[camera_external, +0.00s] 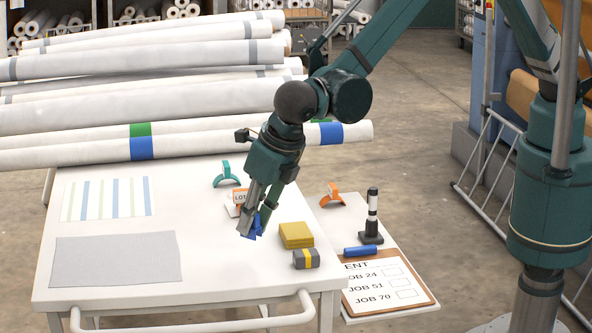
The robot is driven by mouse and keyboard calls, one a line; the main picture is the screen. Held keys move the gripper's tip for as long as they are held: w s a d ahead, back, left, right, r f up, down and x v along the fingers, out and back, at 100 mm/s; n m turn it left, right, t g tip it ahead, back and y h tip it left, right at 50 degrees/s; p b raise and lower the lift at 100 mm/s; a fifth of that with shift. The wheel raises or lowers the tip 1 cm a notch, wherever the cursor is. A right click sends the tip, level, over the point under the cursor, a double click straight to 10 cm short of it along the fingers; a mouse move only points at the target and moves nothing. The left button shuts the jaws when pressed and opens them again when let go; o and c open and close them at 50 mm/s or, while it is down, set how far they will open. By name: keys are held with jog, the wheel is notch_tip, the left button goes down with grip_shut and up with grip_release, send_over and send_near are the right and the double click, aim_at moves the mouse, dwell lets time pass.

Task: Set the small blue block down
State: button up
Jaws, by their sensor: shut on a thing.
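The small blue block (258,226) is between the fingers of my gripper (250,228), which is shut on it. The fingers point down over the right part of the white table (200,270), just left of the yellow block. Part of the block is hidden by the fingers. I cannot tell whether the block touches the table top.
A clipboard (385,287), blue cylinder (360,251) and black-white post (372,215) sit right. A grey sheet (115,259) lies left.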

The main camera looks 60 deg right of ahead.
aim_at(252, 233)
jog(key=shift+f, duration=0.3)
jog(key=shift+f+b, duration=0.45)
jog(key=shift+f, duration=1.45)
jog(key=shift+f, duration=0.15)
jog(key=o, duration=0.7)
jog(key=p+v, duration=0.2)
jog(key=v, duration=1)
